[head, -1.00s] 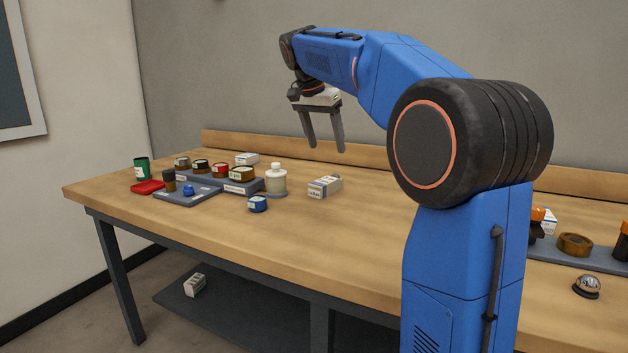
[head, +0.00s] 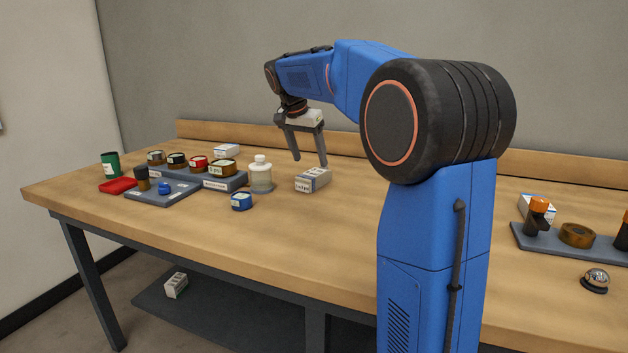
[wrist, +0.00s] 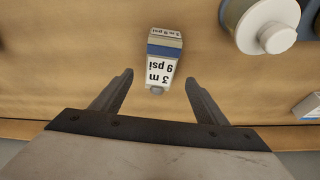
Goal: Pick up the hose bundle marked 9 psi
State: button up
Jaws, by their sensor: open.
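The hose bundle marked 9 psi (wrist: 163,58) is a small white pack with a blue band, its label reading "3 m 9 psi" upside down in the wrist view. In the head view it is the white pack (head: 313,181) on the table, right of the white bottle. My gripper (head: 309,163) is open and empty above the pack, fingers pointing down. In the wrist view the pack lies beyond the fingertips, roughly centred between the fingers (wrist: 158,85). No contact shows.
The white bottle (head: 260,175) and a blue round container (head: 241,201) stand left of the pack. Further left, several jars stand on a grey stepped rack (head: 225,182) beside a red item (head: 118,186). A grey tray (head: 560,253) is at the right. The table's middle front is clear.

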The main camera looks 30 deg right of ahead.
aim_at(313, 173)
jog(key=shift+x, duration=3.5)
jog(key=shift+a, duration=0.15)
jog(key=c, duration=1.4)
